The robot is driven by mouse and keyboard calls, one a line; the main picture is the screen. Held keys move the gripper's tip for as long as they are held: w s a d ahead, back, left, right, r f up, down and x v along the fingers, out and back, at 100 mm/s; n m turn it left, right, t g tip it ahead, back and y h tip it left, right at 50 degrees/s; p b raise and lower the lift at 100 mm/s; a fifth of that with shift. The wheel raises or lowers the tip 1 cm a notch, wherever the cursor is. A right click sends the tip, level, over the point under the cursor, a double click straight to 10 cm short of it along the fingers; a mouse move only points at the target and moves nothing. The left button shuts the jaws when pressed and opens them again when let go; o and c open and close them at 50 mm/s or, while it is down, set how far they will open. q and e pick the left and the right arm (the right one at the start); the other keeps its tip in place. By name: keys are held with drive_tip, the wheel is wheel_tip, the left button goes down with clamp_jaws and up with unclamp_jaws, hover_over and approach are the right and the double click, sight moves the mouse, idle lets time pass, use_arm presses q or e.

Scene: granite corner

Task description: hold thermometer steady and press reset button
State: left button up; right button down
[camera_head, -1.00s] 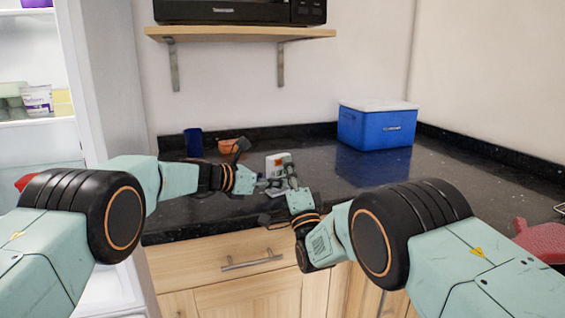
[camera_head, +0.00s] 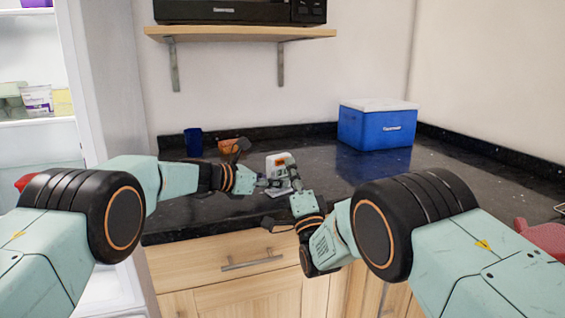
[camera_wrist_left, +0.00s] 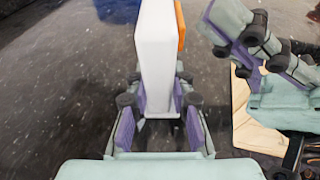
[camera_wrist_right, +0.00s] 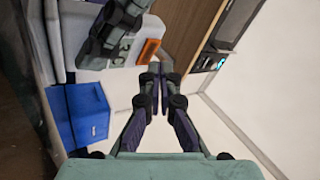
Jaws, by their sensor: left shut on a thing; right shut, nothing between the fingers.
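The thermometer (camera_head: 279,162) is a white block with an orange button, near the counter's front in the head view. My left gripper (camera_head: 264,183) is shut on its lower part. In the left wrist view the white body (camera_wrist_left: 157,50) stands between the fingers (camera_wrist_left: 158,112), with orange (camera_wrist_left: 181,25) along its right edge. My right gripper (camera_head: 293,177) is shut and empty, at the thermometer's right. In the right wrist view its fingertips (camera_wrist_right: 155,72) are close to the orange button (camera_wrist_right: 149,51); I cannot tell whether they touch.
A blue cup (camera_head: 193,142) and an orange bowl (camera_head: 229,146) stand behind on the dark counter (camera_head: 340,185). A blue cooler (camera_head: 377,127) with a white lid is at back right. A wooden shelf (camera_head: 240,33) holds a black microwave (camera_head: 235,11). The counter between thermometer and cooler is clear.

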drive_tip(key=s+d, duration=0.1)
drive_tip(key=s, duration=0.1)
drive_tip(key=s+d, duration=0.1)
drive_tip(key=s, duration=0.1)
drive_tip(key=shift+s+d, duration=0.1)
drive_tip(key=shift+d, duration=0.25)
idle(0.7)
use_arm(q)
drive_tip(key=o, duration=1)
drive_tip(key=shift+c, duration=0.2)
drive_tip(key=shift+a, duration=0.1)
